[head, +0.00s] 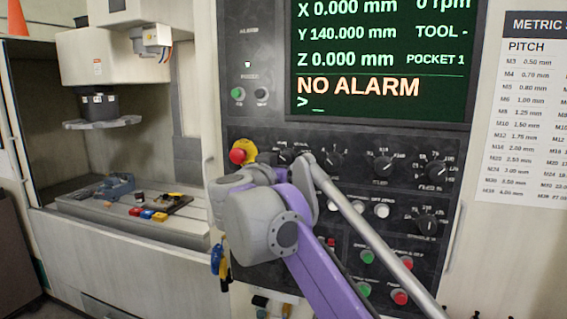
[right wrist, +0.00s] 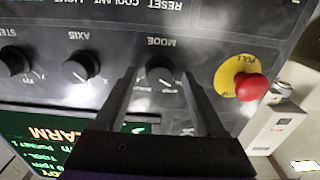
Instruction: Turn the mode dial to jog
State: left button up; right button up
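The mode dial (right wrist: 160,72) is a black knob under the upside-down word MODE in the right wrist view. Its pointer and small position labels are too blurred to read. In the head view the mode dial (head: 285,155) shows partly above my purple right arm. My right gripper (right wrist: 159,74) is open, with one dark finger on each side of the dial in the picture. I cannot tell whether the fingers touch the knob or stop short of it. My right gripper is hidden behind its arm in the head view. My left gripper is in neither view.
A red emergency button on a yellow ring (right wrist: 248,84) sits close beside the mode dial. The axis dial (right wrist: 84,66) is on its other side. A screen reading NO ALARM (head: 385,60) is above the panel. The machine's open work bay (head: 130,200) is at left.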

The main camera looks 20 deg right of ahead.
jog(key=shift+s+a, duration=0.1)
jog(key=b+v, duration=0.1)
jog(key=v, duration=0.9)
jog(key=shift+s+a, duration=0.2)
jog(key=shift+s, duration=0.05)
jog(key=shift+w, duration=0.1)
